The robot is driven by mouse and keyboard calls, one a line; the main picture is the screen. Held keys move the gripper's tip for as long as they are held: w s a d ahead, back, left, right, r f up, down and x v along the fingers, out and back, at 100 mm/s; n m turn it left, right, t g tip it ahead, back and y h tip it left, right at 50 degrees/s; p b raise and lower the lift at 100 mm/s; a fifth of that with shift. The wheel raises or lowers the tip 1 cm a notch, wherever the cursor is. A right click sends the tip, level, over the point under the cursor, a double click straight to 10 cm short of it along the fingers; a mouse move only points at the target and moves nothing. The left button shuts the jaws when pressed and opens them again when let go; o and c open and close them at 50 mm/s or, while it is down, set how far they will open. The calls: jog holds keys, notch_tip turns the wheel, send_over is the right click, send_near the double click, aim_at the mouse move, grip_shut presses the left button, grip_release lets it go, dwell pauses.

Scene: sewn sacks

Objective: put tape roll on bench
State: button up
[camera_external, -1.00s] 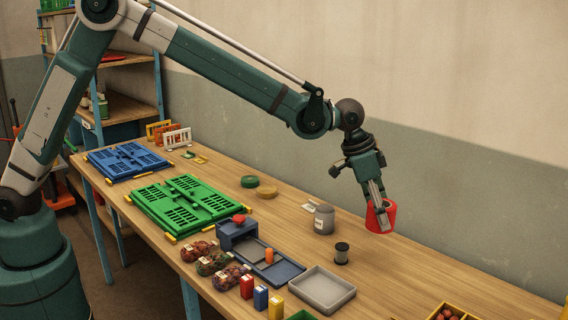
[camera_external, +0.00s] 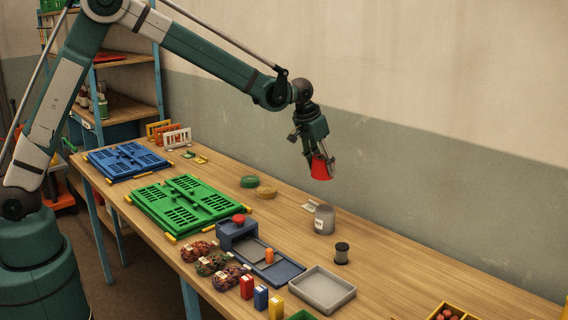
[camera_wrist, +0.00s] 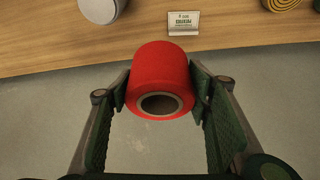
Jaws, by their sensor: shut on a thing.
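The red tape roll (camera_external: 321,167) is held between the fingers of my gripper (camera_external: 320,160), raised above the back part of the wooden bench (camera_external: 400,271). In the wrist view the red tape roll (camera_wrist: 160,75) sits between both fingers of my gripper (camera_wrist: 160,93), with its open core facing the camera. The fingers press on its two sides. The roll is clear of the bench, with the grey lower wall behind it.
A grey tin (camera_external: 324,221) and a small white card (camera_external: 309,207) stand below the roll. Green and yellow rolls (camera_external: 266,192) lie to the left. A dark spool (camera_external: 341,254) and grey tray (camera_external: 322,290) are nearer the front. Bare bench lies right of the spool.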

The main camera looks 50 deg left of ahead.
jog(key=s+a+n+y, duration=0.2)
jog(key=a+n, duration=0.3)
jog(key=a, duration=2.1)
jog(key=s+a+n+y, duration=0.2)
jog(key=a+n, duration=0.4)
jog(key=a, duration=2.1)
jog(key=shift+g, duration=0.4)
jog(key=shift+d+f, duration=0.2)
jog(key=shift+f, duration=1)
jog(key=shift+d+f, duration=0.15)
jog(key=shift+f, duration=1)
jog(key=shift+f, duration=3.15)
jog(key=shift+f, duration=1.85)
